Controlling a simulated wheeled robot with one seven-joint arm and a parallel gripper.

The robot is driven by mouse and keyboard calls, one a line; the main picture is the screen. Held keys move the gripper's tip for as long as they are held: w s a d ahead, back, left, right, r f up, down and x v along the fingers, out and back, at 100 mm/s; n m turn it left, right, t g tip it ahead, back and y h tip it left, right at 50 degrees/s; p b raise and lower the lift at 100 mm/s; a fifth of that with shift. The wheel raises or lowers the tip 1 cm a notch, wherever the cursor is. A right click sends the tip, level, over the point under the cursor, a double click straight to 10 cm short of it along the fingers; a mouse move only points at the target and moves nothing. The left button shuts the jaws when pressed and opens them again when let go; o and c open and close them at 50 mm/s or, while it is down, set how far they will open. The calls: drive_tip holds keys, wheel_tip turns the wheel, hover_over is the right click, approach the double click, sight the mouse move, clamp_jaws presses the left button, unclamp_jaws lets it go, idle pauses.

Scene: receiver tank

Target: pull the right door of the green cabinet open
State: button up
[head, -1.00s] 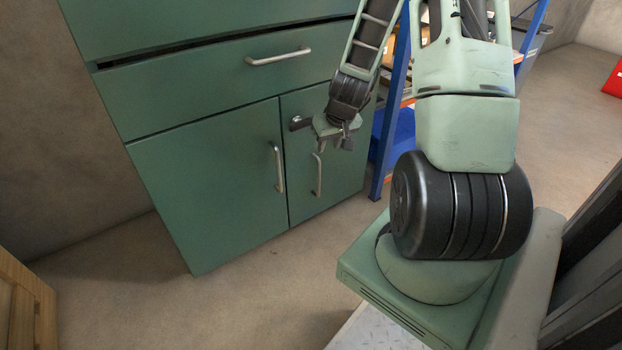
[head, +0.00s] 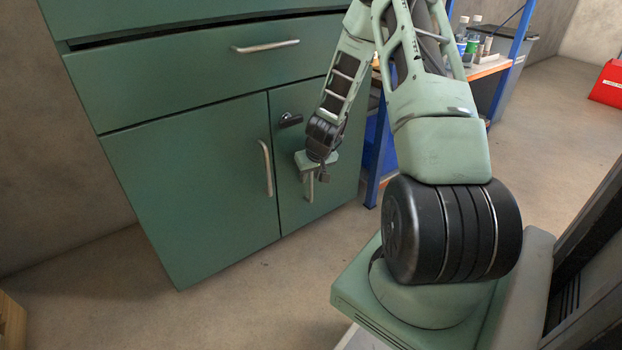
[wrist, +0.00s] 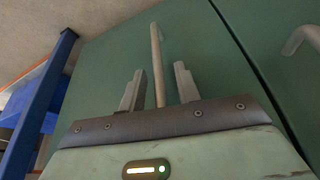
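The green cabinet (head: 185,75) has two lower doors, both shut. The right door (head: 335,185) carries a vertical metal bar handle (head: 309,190), whose upper part is hidden behind my gripper (head: 311,174) in the head view. In the wrist view my gripper (wrist: 160,74) is open, with its two fingers apart. The right door's handle (wrist: 156,45) runs between the fingers in that view, with a gap on each side. I cannot tell how deep the fingers reach around it. The left door's handle (wrist: 302,38) shows at the right edge of the wrist view.
A dark latch or lock (head: 290,120) sticks out high on the right door. A drawer with a handle (head: 266,47) is above the doors. A blue-framed shelf (head: 378,150) stands close to the cabinet's right side. The floor (head: 250,300) before the cabinet is clear.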

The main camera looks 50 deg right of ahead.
clamp_jaws()
drive_tip(key=shift+s, duration=0.1)
